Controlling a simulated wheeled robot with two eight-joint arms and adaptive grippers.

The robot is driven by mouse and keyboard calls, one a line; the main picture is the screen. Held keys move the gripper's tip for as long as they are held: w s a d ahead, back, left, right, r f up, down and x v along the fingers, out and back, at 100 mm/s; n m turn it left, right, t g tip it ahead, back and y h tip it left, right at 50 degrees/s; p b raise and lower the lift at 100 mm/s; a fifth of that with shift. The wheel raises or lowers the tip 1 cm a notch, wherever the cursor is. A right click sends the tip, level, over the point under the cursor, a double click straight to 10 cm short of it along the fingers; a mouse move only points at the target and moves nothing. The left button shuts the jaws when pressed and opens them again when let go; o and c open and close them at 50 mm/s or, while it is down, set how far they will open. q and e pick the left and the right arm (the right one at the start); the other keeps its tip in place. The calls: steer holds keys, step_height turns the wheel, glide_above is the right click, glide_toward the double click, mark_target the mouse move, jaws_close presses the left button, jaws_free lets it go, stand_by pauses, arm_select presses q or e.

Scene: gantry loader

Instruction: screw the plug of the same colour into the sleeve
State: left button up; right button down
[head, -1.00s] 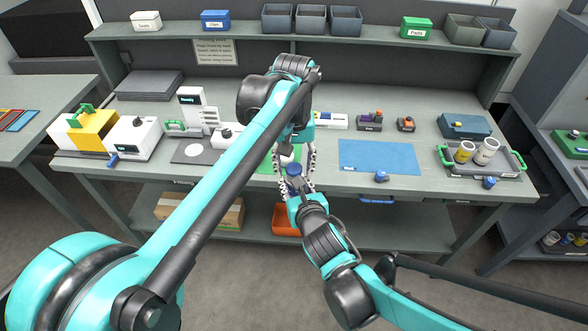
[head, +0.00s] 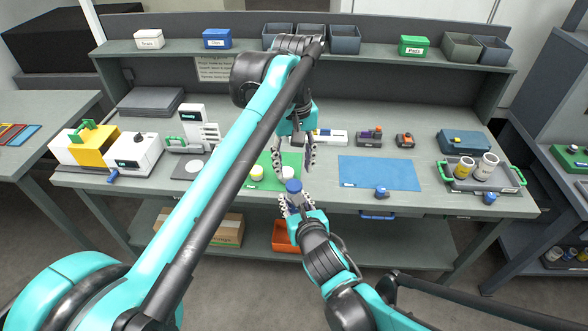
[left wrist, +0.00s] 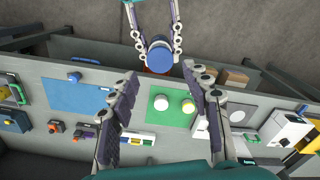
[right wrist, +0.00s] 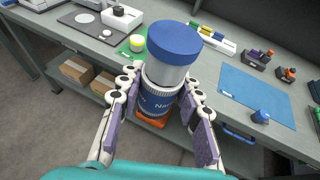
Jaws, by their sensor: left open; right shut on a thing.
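My right gripper (head: 296,204) is shut on a sleeve with a dark blue ribbed, lettered body (right wrist: 157,98), held upright in front of the table's front edge. A blue-topped plug (right wrist: 174,42) with a pale lower part stands on the sleeve's top; how deep it is seated I cannot tell. The plug also shows in the left wrist view (left wrist: 160,58). My left gripper (head: 295,155) is open and empty above the plug, its fingers apart and clear of it. A yellow plug (head: 257,172) and a white plug (head: 287,173) stand on the green mat (head: 271,183).
A blue mat (head: 380,174) lies right of the green one, mostly bare. A tray (head: 461,186) with green handles holds yellow-banded and pale jars at the right. White machines (head: 135,156) stand at the left. An orange bin (head: 284,238) sits below the table.

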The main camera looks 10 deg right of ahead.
mark_target(294, 184)
arm_select(q)
steer(key=shift+f, duration=4.05)
jaws_close()
steer(key=shift+m, duration=1.7)
steer(key=shift+o, duration=0.4)
jaws_free()
